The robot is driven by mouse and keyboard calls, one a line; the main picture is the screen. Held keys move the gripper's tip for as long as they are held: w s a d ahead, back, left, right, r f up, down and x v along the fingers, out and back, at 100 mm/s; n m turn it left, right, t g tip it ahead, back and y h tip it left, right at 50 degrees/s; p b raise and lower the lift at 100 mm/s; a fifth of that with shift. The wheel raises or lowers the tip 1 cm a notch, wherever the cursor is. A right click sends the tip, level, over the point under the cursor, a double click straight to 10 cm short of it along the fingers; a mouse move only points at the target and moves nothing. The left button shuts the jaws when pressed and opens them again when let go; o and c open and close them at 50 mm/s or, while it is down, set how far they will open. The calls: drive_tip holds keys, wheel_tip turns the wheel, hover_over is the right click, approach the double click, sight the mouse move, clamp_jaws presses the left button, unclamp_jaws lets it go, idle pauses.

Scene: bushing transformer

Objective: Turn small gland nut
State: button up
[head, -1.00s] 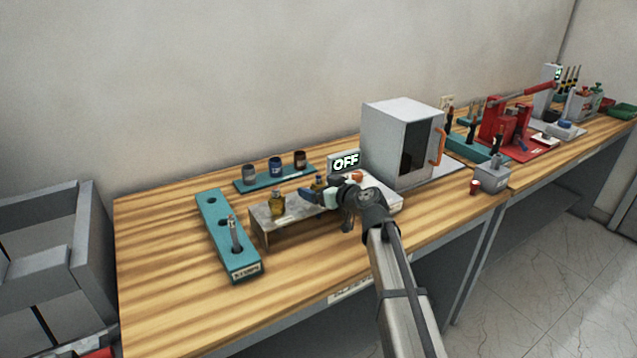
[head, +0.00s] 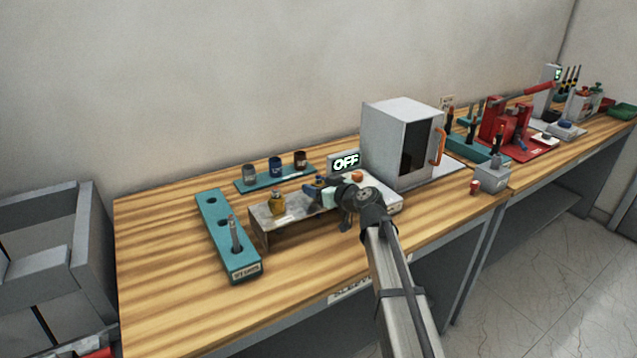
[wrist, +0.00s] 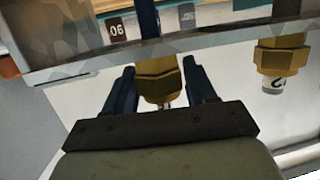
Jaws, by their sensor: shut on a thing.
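A brass hex gland nut (wrist: 158,82) sits between my fingers in the wrist view, with a dark blue rod rising above it. I take it as the small gland nut; in the head view my gripper mostly hides it. My gripper (wrist: 158,88) has one dark blue finger on each side of the nut and is shut on it. In the head view my gripper (head: 326,195) is at the right end of the grey metal stand (head: 268,229).
A teal block (head: 211,220) with holes and an upright pin stands left of the stand. A teal rack (head: 246,186) with several cups is behind it. An OFF display (head: 345,162) and a white oven-like box (head: 390,140) stand close behind my gripper. The table's front left is clear.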

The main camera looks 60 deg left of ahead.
drive_tip(key=c, duration=0.3)
drive_tip(key=shift+w, duration=0.1)
drive_tip(key=n+g, duration=0.2)
drive_tip(key=shift+g+h, duration=0.3)
drive_tip(key=shift+g, duration=0.1)
